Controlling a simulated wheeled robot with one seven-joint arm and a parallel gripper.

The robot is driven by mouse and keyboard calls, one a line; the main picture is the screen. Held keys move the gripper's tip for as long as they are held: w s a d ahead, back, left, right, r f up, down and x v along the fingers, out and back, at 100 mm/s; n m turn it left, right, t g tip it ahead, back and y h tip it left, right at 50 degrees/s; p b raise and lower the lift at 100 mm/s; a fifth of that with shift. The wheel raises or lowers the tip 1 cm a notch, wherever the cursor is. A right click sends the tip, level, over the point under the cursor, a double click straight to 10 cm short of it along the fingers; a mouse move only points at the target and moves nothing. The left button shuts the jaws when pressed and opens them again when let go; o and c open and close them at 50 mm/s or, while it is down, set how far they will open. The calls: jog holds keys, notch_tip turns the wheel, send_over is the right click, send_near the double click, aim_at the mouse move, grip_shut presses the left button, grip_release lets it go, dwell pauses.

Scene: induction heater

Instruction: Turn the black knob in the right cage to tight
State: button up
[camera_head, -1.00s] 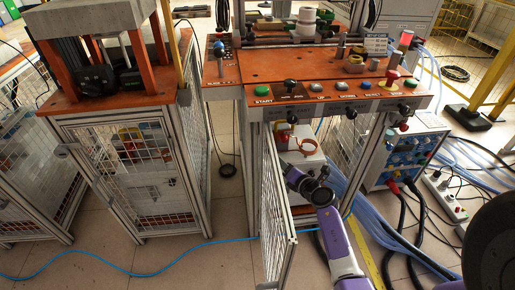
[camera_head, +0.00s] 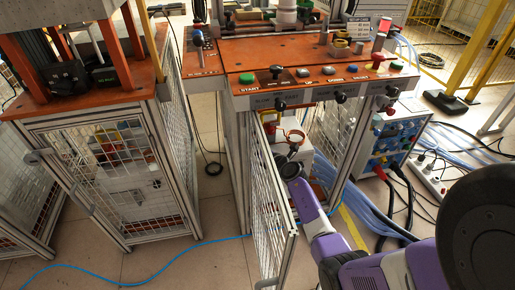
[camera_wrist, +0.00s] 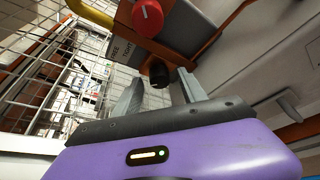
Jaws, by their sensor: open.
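The black knob (camera_wrist: 159,73) shows in the wrist view below a red knob (camera_wrist: 147,17), on an orange-brown strip with small lettering beside it. My gripper (camera_wrist: 159,80) is open, with one finger on each side of the black knob in the picture. Contact with it cannot be made out. In the head view my gripper (camera_head: 288,160) is inside the right cage, behind its open mesh door (camera_head: 272,205). The black knob cannot be made out there.
A white box (camera_head: 297,151) with a copper-coloured coil (camera_head: 293,136) is in the cage beside my gripper. A yellow pipe (camera_wrist: 92,13) and wire mesh (camera_wrist: 35,65) are close on the left in the wrist view. The control table (camera_head: 285,58) is above.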

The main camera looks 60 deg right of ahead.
grip_shut()
jog(key=shift+f, duration=0.1)
jog(key=shift+s+f+m+t+b, duration=0.1)
jog(key=shift+f+m+t+b, duration=0.1)
jog(key=shift+m+t+b, duration=0.7)
jog(key=m+b, duration=0.2)
jog(key=m+t+b, duration=0.1)
jog(key=m, duration=0.2)
jog(key=shift+f+t+b, duration=0.2)
jog(key=shift+t+b, duration=0.1)
jog(key=shift+b, duration=0.05)
jog(key=m+b, duration=0.2)
jog(key=m+t+h+b, duration=0.1)
jog(key=m, duration=0.2)
jog(key=shift+f+t+h+b, duration=0.2)
jog(key=shift+t+h+b, duration=0.1)
jog(key=shift+b, duration=0.1)
jog(key=shift+m+h+b, duration=0.9)
jog(key=shift+m+b, duration=0.5)
jog(key=shift+m, duration=1.1)
jog(key=shift+r, duration=0.1)
